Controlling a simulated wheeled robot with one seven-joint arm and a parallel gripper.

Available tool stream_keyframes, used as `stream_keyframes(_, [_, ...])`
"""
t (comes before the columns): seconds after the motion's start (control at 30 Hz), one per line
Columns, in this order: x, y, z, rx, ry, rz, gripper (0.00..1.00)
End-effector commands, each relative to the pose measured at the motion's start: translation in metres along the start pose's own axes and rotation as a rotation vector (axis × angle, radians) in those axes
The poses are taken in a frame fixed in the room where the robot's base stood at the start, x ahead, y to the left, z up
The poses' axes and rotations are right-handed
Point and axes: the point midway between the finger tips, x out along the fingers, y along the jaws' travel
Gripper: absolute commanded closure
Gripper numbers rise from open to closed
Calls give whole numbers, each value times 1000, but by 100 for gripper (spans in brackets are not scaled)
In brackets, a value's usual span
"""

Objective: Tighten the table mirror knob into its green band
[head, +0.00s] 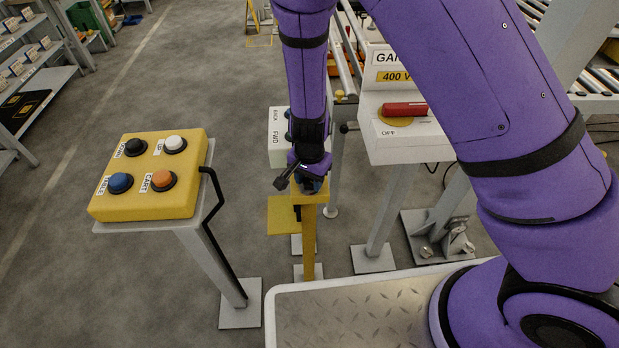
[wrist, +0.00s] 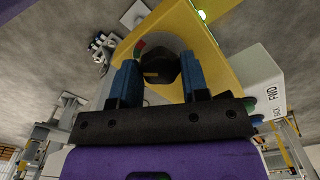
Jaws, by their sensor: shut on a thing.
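The knob (wrist: 164,68) is a dark, faceted piece on a yellow housing (wrist: 190,30) in the wrist view, with a small tan mark on its face. My gripper (wrist: 160,72) is shut on it, with one blue finger on each side. A coloured scale beside the knob shows red and a little green at its upper left; the fingers and knob hide the rest, so I cannot tell where the knob points. In the head view, my gripper (head: 311,185) is at the top of a yellow post (head: 308,230), and my wrist hides the knob.
A white FWD box (head: 278,150) stands close behind my gripper. A yellow button panel (head: 150,175) is on the left. A white cabinet with a red handle (head: 405,109) stands to the right. Floor between is open.

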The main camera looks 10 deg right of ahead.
Motion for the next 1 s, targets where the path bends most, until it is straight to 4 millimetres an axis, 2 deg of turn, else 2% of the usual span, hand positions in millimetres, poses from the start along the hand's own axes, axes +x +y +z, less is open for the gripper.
stream_keyframes(0.3, [0,0,0,169,0,-1,82])
stream_keyframes(0.6, [0,0,0,181,0,-1,82])
stream_keyframes(0.63, [0,0,0,181,0,-1,56])
stream_keyframes(0.73, [0,0,0,181,0,-1,33])
stream_keyframes(1.0, [-1,0,0,180,0,-1,33])
